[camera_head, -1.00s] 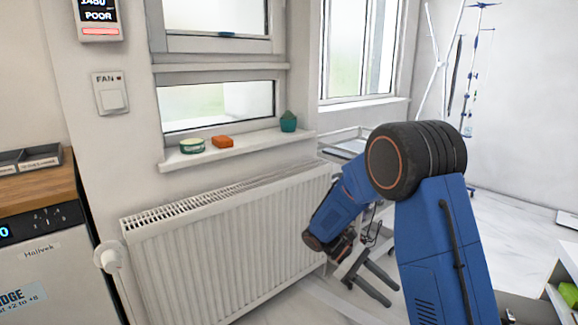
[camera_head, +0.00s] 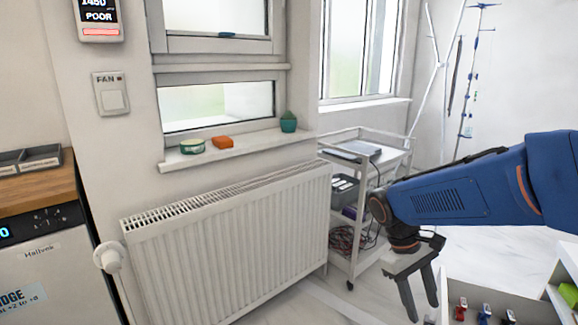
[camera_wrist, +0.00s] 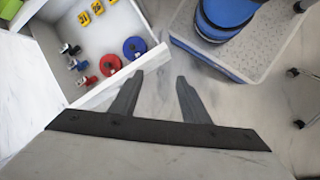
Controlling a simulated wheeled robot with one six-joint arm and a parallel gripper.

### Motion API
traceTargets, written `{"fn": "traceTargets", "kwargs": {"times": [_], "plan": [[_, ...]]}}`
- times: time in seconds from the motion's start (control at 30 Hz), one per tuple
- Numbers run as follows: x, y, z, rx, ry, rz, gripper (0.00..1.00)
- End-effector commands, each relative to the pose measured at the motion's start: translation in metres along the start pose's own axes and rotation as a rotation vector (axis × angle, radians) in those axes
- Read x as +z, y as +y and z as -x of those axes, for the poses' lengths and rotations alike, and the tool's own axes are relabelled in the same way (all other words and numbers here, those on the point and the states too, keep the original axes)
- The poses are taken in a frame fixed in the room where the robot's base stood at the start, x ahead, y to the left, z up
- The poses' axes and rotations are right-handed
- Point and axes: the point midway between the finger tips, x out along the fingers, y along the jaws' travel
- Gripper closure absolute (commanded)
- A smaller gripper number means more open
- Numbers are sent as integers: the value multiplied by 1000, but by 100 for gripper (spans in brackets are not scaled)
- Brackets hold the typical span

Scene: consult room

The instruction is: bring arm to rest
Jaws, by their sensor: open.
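My gripper (camera_head: 420,298) hangs at the end of my blue arm at the right of the head view, fingers pointing down. Its two dark fingers are apart with nothing between them. In the wrist view my gripper (camera_wrist: 157,85) also shows open and empty, over the pale marbled floor. It is close to the edge of a white drawer or tray (camera_wrist: 128,70) and touches nothing that I can see.
The white drawer holds red and blue discs and several small coloured items. A white trolley (camera_head: 355,252) with cables stands behind my gripper. A white radiator (camera_head: 230,250) is under the windowsill (camera_head: 240,151), which bears a tin, an orange block and a teal pot.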

Motion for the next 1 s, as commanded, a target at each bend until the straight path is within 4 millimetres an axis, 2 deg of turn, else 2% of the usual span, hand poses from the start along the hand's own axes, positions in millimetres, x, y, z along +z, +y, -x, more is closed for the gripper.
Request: {"fn": "traceTargets", "kwargs": {"times": [0.1,0.5,0.8,1.0], "plan": [[18,-5,4,-25,84,-51,58],[65,-25,10,-104,361,-219,58],[94,-42,13,-158,568,-344,58],[107,-50,14,-184,677,-408,58]]}}
